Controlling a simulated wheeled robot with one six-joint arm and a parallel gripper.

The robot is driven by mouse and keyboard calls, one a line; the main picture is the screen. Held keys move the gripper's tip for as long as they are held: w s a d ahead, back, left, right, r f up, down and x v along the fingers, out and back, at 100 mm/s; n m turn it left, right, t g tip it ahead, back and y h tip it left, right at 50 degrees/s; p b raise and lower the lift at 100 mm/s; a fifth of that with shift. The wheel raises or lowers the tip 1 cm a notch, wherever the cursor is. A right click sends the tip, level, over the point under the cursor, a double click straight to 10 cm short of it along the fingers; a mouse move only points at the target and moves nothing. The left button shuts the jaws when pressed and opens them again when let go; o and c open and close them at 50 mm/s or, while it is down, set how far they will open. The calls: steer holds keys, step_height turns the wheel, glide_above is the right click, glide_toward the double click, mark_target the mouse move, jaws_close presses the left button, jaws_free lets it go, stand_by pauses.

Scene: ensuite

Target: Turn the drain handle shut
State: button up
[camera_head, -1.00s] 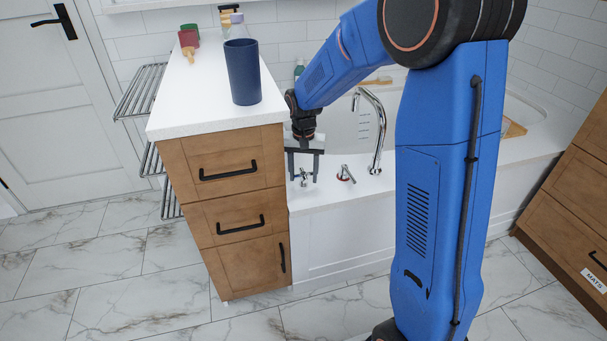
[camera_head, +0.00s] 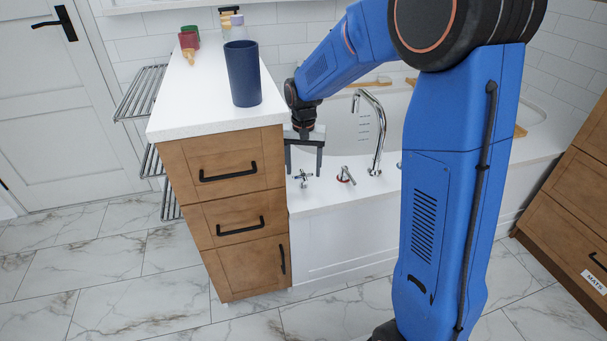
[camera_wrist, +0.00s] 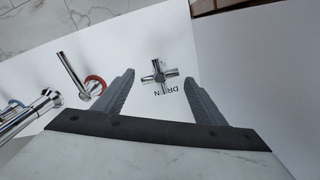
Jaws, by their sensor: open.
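The drain handle (camera_wrist: 160,76) is a chrome cross-shaped knob on the white tub deck, with partly covered "DRAIN" lettering beside it in the wrist view. In the head view the drain handle (camera_head: 303,178) stands at the left end of the deck, close to the wooden cabinet. My gripper (camera_head: 304,172) points down with its two fingers apart. In the wrist view the gripper (camera_wrist: 160,82) is open and empty, and the handle shows between its fingertips. I cannot tell the exact height of the fingertips over the handle.
A lever tap with a red ring (camera_head: 346,175) and a tall curved spout (camera_head: 379,135) stand right of the handle. The wooden cabinet (camera_head: 228,205) stands close on the left, with a dark blue cup (camera_head: 242,73) on its white top. Marble floor is free in front.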

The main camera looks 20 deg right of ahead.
mark_target(304, 175)
steer(key=shift+r, duration=2.1)
